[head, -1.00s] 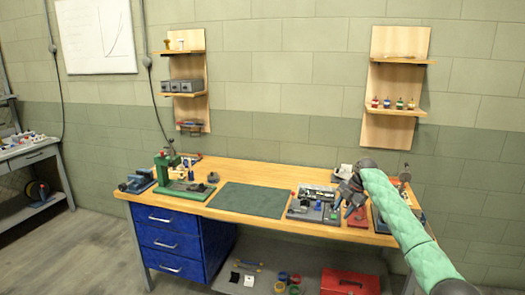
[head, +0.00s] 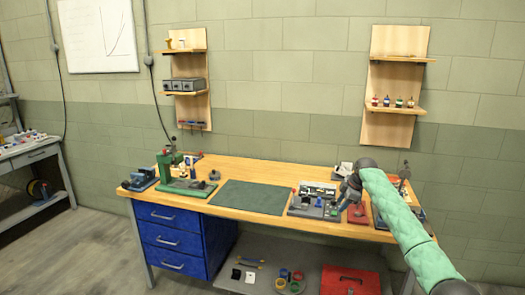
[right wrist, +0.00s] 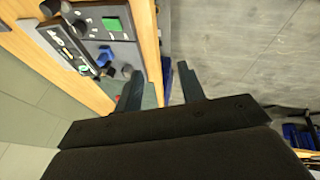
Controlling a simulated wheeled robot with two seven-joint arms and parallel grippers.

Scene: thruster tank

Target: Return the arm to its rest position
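My right arm (head: 398,215), in a green padded sleeve, reaches in from the lower right of the head view. My right gripper (head: 347,195) is small and dark there, over the right part of the workbench near a grey tray. In the right wrist view, the two dark fingers of the right gripper (right wrist: 160,80) stand apart with nothing between them. The bench edge and grey floor show beyond them. My left arm and left gripper are not in view.
The wooden workbench (head: 285,173) carries a green press (head: 187,185) at left, a bare green mat (head: 250,197) in the middle and a grey tray (head: 303,210) at right. Blue drawers (head: 170,238) and a red toolbox (head: 350,281) are below. Two wall shelves hang behind.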

